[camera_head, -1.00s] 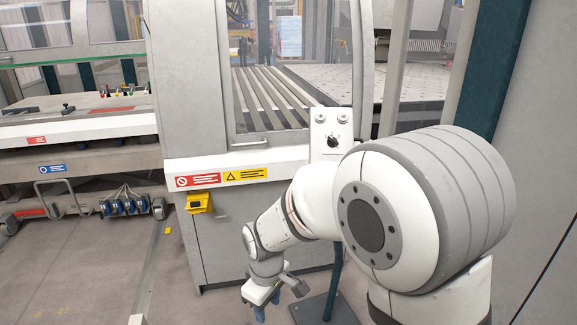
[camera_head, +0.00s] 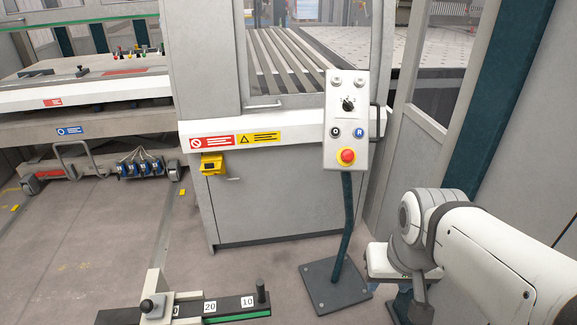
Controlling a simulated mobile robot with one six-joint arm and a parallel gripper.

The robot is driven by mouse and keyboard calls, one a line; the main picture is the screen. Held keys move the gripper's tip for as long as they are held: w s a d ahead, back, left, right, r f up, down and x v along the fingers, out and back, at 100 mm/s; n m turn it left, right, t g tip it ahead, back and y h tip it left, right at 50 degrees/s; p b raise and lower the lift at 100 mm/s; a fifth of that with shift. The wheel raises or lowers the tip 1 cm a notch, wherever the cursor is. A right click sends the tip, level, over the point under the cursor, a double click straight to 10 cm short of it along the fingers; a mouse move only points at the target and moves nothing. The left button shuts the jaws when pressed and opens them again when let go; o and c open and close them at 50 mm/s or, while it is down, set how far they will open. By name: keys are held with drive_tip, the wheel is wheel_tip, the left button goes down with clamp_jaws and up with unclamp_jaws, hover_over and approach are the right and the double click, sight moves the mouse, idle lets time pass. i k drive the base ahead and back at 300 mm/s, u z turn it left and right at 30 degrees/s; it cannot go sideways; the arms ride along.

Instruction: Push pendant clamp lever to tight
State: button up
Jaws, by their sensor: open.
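The pendant (camera_head: 345,112) is a light grey control panel on a dark, bent post (camera_head: 347,225). It carries a black selector knob, two round buttons and a red emergency stop on a yellow ring. I cannot make out a clamp lever for certain. A dark handle-like bar (camera_head: 381,120) shows just right of the panel; I cannot tell whether it belongs to the pendant or the guard behind. My gripper (camera_head: 402,308) hangs low at the lower right, right of the post's foot and apart from the pendant. It is open, with its fingertips partly cut off or hidden.
The post stands on a dark floor plate (camera_head: 335,285). A grey machine cabinet (camera_head: 265,195) with warning labels and a yellow box (camera_head: 212,164) is behind it. A gauge bar (camera_head: 235,305) with numbers lies at the bottom.

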sight(147, 305)
drive_tip(key=u, duration=1.9)
